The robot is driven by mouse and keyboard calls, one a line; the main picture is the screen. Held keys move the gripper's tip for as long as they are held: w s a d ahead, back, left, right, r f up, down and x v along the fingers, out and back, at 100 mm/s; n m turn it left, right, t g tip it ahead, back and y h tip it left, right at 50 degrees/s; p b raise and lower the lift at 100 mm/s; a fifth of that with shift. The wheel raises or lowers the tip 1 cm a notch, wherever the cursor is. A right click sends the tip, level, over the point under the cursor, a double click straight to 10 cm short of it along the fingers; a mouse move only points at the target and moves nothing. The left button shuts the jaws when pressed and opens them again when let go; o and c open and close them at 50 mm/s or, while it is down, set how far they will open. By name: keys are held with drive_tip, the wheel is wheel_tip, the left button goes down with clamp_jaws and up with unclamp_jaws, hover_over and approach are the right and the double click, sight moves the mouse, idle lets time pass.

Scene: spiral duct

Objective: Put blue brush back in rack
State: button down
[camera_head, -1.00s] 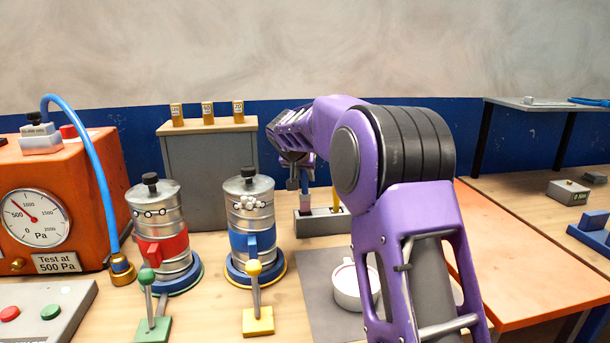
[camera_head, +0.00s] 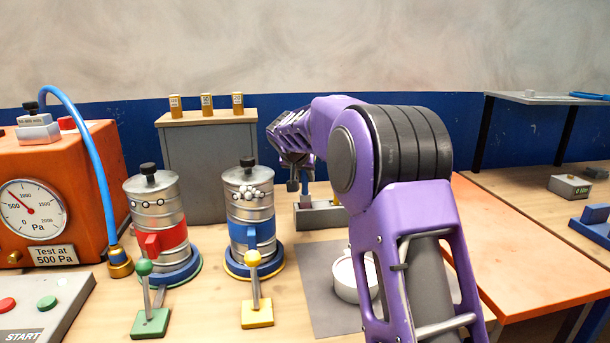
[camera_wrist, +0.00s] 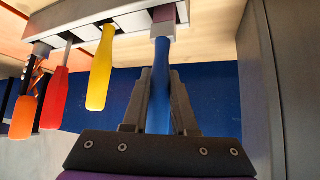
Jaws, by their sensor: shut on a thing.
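The blue brush (camera_wrist: 161,95) has a blue handle and a grey-pink upper part in the wrist view. My gripper (camera_wrist: 160,85) is shut on its handle, one finger on each side. The brush's far end meets the right end of the grey rack (camera_wrist: 125,30) in that picture; I cannot tell how deep it sits in a slot. The rack also holds a yellow-handled tool (camera_wrist: 101,70), a red-handled one (camera_wrist: 56,98) and an orange-handled one (camera_wrist: 24,117). In the head view my gripper (camera_head: 296,184) is above the left end of the rack (camera_head: 318,215), partly hidden by my arm.
A grey cabinet (camera_head: 208,165) stands left of the rack. Two metal canisters, with a red band (camera_head: 160,240) and a blue band (camera_head: 252,235), stand in front. A white cup (camera_head: 352,278) sits on a grey mat. An orange tester (camera_head: 60,165) is at left.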

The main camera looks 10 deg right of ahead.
sight(304, 186)
drive_tip(key=shift+f+b, duration=0.35)
drive_tip(key=shift+f, duration=1.45)
drive_tip(key=c, duration=0.6)
unclamp_jaws()
drive_tip(key=v, duration=1.7)
drive_tip(key=shift+s+p, duration=0.2)
drive_tip(key=shift+p, duration=0.15)
